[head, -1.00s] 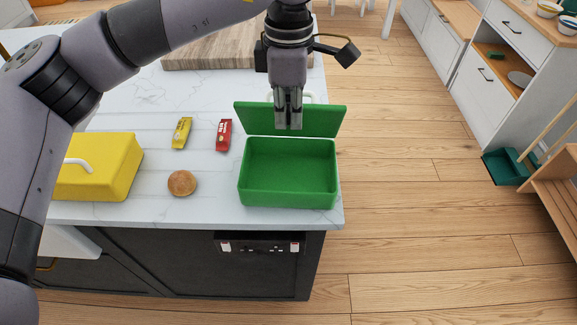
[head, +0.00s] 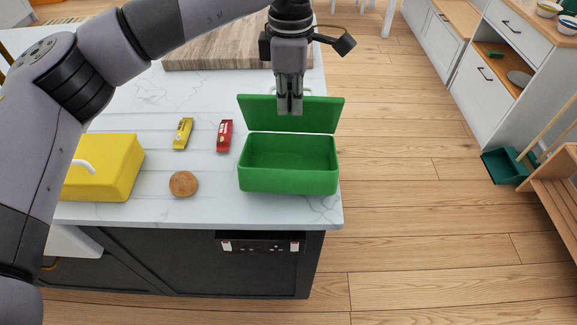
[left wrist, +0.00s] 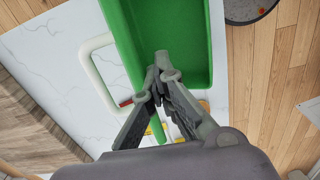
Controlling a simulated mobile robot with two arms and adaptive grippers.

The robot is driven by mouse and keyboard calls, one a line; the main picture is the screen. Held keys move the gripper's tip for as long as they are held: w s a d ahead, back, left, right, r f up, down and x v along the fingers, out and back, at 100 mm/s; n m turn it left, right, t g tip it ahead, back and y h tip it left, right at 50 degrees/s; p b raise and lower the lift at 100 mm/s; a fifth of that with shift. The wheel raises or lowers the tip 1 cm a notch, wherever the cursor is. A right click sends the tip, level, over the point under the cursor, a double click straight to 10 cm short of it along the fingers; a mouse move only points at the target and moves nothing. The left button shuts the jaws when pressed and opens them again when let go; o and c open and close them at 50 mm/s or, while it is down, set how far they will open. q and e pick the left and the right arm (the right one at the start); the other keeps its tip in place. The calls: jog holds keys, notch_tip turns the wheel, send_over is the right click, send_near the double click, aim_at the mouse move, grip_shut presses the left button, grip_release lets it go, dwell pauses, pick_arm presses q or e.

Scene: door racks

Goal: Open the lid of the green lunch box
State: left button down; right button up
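The green lunch box (head: 290,180) stands on the white counter near its right end. Its lid (head: 258,112) is raised and stands up at the back of the box, leaving the empty inside in view. The lid's white handle (left wrist: 92,68) shows in the left wrist view and is only partly visible behind my gripper in the head view. My left gripper (head: 289,110) is in front of the lid's middle, fingers pointing down and close together, with nothing seen between the tips. In the left wrist view the fingertips (left wrist: 162,74) overlap the green box. My right gripper is not in view.
A yellow lunch box (head: 112,170) with a white handle stands at left. A bun (head: 183,184), a yellow packet (head: 183,133) and a red packet (head: 224,135) lie between the boxes. A wooden board (head: 215,52) lies behind. The counter (head: 215,210) ends just right of the green box.

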pick_arm(q)
jog(key=shift+w+d+p, duration=0.15)
jog(key=shift+w+p, duration=0.85)
jog(key=shift+w, duration=1.25)
jog(key=s+r+p, duration=0.1)
jog(key=s+r, duration=0.3)
jog(key=r, duration=0.2)
